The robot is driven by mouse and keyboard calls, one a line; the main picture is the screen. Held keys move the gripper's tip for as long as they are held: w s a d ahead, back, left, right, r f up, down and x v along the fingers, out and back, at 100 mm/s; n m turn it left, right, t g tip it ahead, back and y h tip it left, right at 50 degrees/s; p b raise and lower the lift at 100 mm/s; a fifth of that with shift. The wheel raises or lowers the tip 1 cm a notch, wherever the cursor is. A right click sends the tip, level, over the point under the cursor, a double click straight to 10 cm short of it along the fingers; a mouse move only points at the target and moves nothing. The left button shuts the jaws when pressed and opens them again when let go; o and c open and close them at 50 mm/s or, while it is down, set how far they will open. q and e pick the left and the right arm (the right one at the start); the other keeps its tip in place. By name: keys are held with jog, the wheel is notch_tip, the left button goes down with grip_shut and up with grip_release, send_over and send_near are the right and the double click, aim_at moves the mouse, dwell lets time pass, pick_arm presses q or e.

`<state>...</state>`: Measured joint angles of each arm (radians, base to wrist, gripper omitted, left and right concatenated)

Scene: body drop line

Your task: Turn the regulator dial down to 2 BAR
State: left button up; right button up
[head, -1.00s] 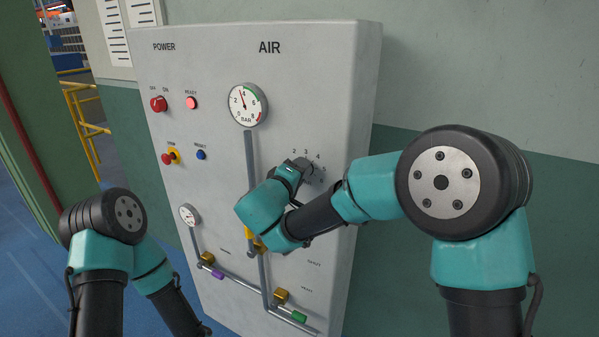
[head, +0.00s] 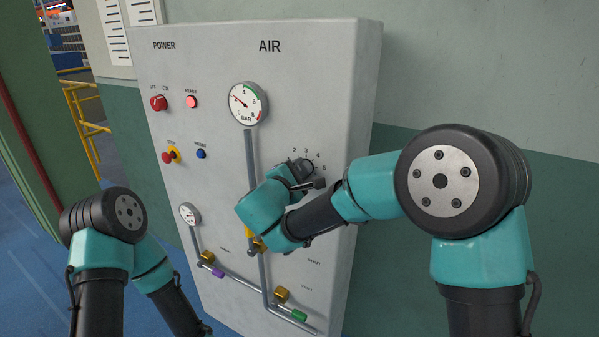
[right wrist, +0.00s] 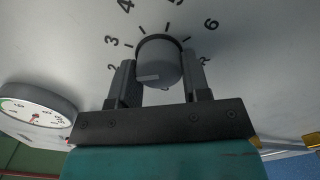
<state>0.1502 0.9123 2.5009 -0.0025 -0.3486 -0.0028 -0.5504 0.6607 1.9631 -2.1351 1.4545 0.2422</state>
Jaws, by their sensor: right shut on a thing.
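The regulator dial (head: 302,168) is a dark round knob on the grey panel under AIR, with numbers around it. In the right wrist view the dial (right wrist: 159,58) sits between the two fingers of my right gripper (right wrist: 160,82), which is shut on its sides. A pale mark on the knob lies at its lower left, by the left finger; the 2 is partly hidden there. In the head view my right gripper (head: 308,183) is tilted at the dial. The large gauge (head: 248,104) has its needle pointing up and left, near 2. My left gripper is out of view.
A small gauge (head: 190,214), pipes and brass valves lie below. The wall to the right is clear.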

jog(key=shift+n, duration=0.6)
jog(key=o, duration=0.9)
jog(key=shift+s+a, duration=0.1)
jog(key=v, duration=1.7)
jog(key=shift+s+f, duration=0.1)
